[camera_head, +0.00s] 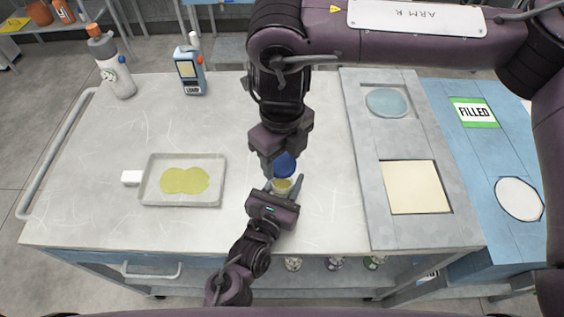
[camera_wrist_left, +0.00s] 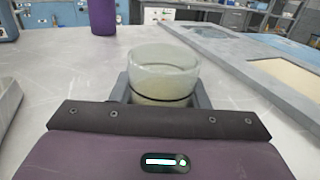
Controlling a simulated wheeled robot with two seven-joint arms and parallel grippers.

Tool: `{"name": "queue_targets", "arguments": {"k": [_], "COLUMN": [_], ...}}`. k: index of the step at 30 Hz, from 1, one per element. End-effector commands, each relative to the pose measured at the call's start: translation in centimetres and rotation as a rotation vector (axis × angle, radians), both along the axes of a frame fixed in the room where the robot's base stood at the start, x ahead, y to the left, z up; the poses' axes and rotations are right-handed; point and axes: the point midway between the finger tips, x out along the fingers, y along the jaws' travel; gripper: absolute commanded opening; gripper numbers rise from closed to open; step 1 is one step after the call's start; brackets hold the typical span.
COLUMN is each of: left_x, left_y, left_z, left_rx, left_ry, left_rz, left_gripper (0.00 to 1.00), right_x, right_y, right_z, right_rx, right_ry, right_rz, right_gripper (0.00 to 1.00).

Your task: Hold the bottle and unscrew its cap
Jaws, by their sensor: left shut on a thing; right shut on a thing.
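The bottle (camera_head: 282,186) stands upright near the table's middle, clear with yellowish contents. In the left wrist view the bottle (camera_wrist_left: 165,75) shows an open, bare rim with no cap on it. My left gripper (camera_head: 281,191) is shut around its body, one finger on each side, also seen in the left wrist view (camera_wrist_left: 162,97). The blue cap (camera_head: 286,165) is between the fingers of my right gripper (camera_head: 282,160), which points down from above. The cap appears lifted off the bottle; the gap's size is hard to tell. The right fingertips are partly hidden.
A grey panel (camera_head: 382,143) and a blue FILLED surface (camera_head: 450,150) are right.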

Motion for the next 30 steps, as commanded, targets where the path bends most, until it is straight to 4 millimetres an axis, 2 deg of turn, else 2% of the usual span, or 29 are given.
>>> {"name": "queue_targets", "arguments": {"k": [6, 7, 12, 23, 26, 30], "left_x": [0.0, 0.0, 0.0, -0.4, -1.4, -4.0], "left_y": [0.0, 0.0, 0.0, 0.2, 0.6, 1.6], "left_z": [-0.1, -0.1, -0.1, -0.1, -0.3, -0.4], "left_rx": [0.001, 0.001, 0.001, 0.001, 0.002, 0.002], "left_ry": [0.003, 0.003, 0.002, 0.002, 0.004, 0.006], "left_rz": [0.0, 0.0, 0.0, 0.0, 0.0, 0.0], "left_gripper": [0.0, 0.42, 0.64, 0.66, 0.66, 0.66], "right_x": [0.0, 0.0, 0.0, 0.0, 0.0, 0.0], "right_y": [0.0, 0.0, 0.0, 0.0, 0.0, 0.0], "right_z": [0.1, 0.1, 0.1, 0.0, -0.3, -0.8], "right_rx": [-0.001, -0.001, -0.001, -0.001, -0.001, -0.001], "right_ry": [0.001, 0.001, 0.001, 0.001, 0.001, 0.001], "right_rz": [0.0, 0.0, 0.0, 0.0, 0.0, 0.0], "right_gripper": [0.27, 0.27, 0.27, 0.26, 0.26, 0.26]}}
